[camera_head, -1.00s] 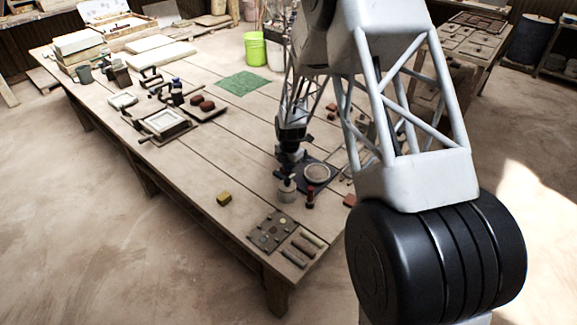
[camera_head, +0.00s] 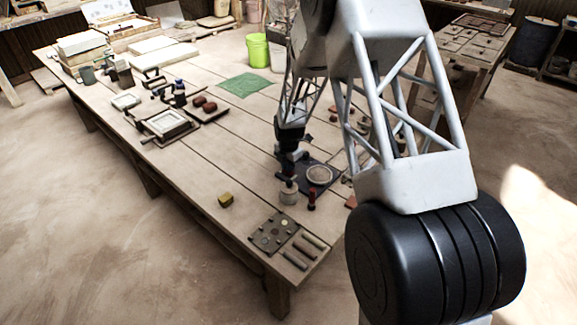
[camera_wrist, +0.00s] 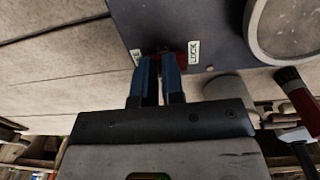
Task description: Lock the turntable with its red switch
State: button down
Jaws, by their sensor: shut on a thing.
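The turntable's round pale disc (camera_head: 319,174) sits on a dark base plate (camera_head: 327,186) near the table's right edge. In the wrist view the disc (camera_wrist: 285,28) is at the upper right, cut off by the frame. The red switch (camera_wrist: 154,56) is at the plate's edge, mostly hidden between the two blue fingers of my gripper (camera_wrist: 158,66). My gripper is shut on it. A "LOCK" label (camera_wrist: 193,53) shows just right of the fingers. A label at their left is partly covered, with only its end readable. In the head view my gripper (camera_head: 288,181) is dark and small.
A pale round jar (camera_head: 289,193) and a red-topped tool (camera_head: 311,200) stand close beside the plate, near my gripper. The table's middle is mostly clear.

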jog(key=shift+s+a+f, duration=0.1)
jog(key=shift+s+f, duration=0.35)
jog(key=shift+f, duration=0.1)
notch_tip(320, 180, up, 15)
jog(key=shift+w+d, duration=0.2)
jog(key=shift+w, duration=0.1)
jog(key=shift+r, duration=0.15)
